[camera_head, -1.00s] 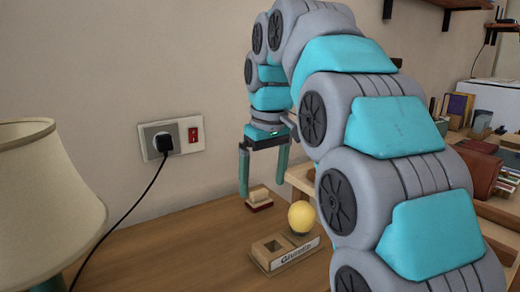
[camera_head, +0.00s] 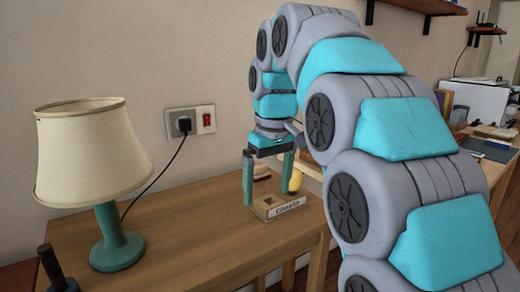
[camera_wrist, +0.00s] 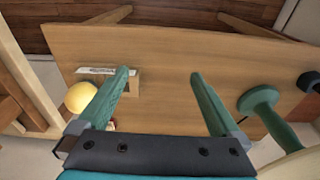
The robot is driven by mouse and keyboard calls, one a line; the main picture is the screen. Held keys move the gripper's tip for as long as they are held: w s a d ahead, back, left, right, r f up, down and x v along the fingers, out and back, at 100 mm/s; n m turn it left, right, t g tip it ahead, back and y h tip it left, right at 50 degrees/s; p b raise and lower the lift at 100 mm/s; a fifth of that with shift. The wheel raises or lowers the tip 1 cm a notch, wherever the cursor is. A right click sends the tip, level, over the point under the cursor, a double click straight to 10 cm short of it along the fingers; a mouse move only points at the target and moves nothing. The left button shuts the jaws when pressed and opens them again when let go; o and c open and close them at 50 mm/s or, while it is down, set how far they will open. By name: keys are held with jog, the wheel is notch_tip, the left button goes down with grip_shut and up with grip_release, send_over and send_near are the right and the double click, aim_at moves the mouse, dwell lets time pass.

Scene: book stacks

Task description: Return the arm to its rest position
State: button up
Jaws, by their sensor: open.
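My gripper (camera_head: 266,180) hangs at the end of my grey and teal arm, pointing down over the wooden table. Its two green fingers are apart, with nothing held between them. In the wrist view the open fingers (camera_wrist: 160,85) show the bare table top beyond them. A small wooden holder with a name label (camera_head: 285,208) stands on the table by the gripper. A yellow ball (camera_head: 296,180) is just behind the right finger in the head view, and it also shows in the wrist view (camera_wrist: 80,97) left of the fingers.
A lamp with a cream shade (camera_head: 92,150) and green base stands on the table (camera_head: 185,225) at the left. A black plug sits in the wall socket (camera_head: 184,124). A dark upright object (camera_head: 55,270) is at the lower left. Wall shelves are upper right.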

jog(key=s+d+f+m+g, duration=0.1)
jog(key=s+d+f, duration=0.3)
jog(key=s+f, duration=0.4)
jog(key=s+d+f+m+g, duration=0.1)
jog(key=s+d+f+m, duration=0.2)
jog(key=s, duration=0.9)
jog(key=s+d+f+m, duration=0.2)
jog(key=s+d+f, duration=0.4)
jog(key=s+f, duration=0.4)
notch_tip(320, 180, down, 3)
jog(key=shift+s+d+r+g+h, duration=0.2)
jog(key=shift+g+h, duration=0.1)
jog(key=shift+g, duration=0.1)
